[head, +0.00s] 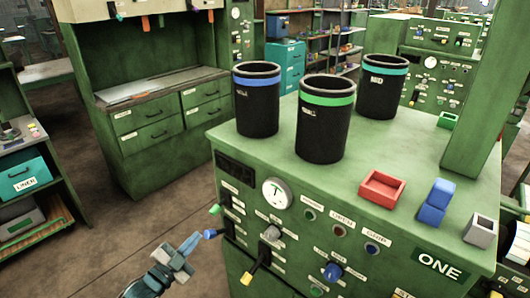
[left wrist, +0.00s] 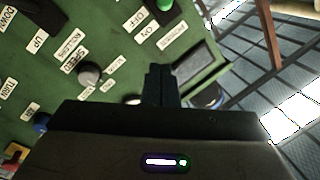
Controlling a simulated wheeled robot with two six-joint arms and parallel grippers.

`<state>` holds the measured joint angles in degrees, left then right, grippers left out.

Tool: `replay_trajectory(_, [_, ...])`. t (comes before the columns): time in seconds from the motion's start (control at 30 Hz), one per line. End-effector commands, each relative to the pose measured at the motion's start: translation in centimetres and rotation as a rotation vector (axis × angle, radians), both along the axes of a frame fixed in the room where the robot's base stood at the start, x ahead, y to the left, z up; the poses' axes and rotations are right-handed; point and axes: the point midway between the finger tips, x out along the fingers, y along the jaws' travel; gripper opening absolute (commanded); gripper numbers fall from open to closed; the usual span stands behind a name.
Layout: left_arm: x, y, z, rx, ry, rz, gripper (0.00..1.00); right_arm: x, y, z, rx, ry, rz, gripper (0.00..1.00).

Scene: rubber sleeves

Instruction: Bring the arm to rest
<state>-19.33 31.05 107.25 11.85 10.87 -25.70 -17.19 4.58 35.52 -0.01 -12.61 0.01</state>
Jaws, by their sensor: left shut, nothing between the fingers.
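My left gripper (head: 188,244) is at the lower left of the head view, in front of and left of the green machine labelled ONE (head: 400,245). Its fingers are together and hold nothing. In the left wrist view the shut fingers (left wrist: 161,84) show against the machine's labelled panel (left wrist: 75,70). In the head view the fingertips appear close to a blue knob on the machine's left edge; I cannot tell whether they touch. My right gripper is in neither view.
Three black sleeves with blue (head: 257,105), green (head: 323,125) and teal (head: 382,90) bands stand on the machine top. A red tray (head: 382,188), blue block (head: 436,202) and grey box (head: 480,231) sit near its right side. Open floor (head: 120,235) lies left of my gripper.

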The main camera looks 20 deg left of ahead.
Motion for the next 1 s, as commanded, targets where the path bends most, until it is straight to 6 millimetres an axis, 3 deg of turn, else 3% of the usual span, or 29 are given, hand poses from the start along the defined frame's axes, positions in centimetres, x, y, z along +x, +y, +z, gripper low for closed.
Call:
replay_trajectory(0.13, [0.0,0.4,-1.2,-0.005,0.025,0.014,0.0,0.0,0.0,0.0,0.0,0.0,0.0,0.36])
replay_trajectory(0.23, [-0.1,1.6,-4.9,-0.027,0.099,0.056,0.0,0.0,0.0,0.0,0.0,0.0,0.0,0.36])
replay_trajectory(0.37, [-1.3,3.9,-13.4,-0.078,0.273,0.149,0.0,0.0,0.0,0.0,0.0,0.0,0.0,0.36])
replay_trajectory(0.47, [-3.6,5.2,-20.8,-0.126,0.428,0.228,0.0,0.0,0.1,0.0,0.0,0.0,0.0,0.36])
replay_trajectory(0.57, [-6.8,5.9,-27.8,-0.173,0.579,0.304,0.0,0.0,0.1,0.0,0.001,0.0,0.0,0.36])
replay_trajectory(0.7, [-12.7,5.6,-36.8,-0.24,0.789,0.404,0.0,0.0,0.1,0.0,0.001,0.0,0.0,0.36])
replay_trajectory(0.9, [-23.5,2.8,-47.4,-0.325,1.09,0.539,0.0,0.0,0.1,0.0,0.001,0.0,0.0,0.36])
replay_trajectory(1.0, [-29.5,0.5,-51.4,-0.361,1.235,0.601,0.0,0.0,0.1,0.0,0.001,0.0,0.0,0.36])
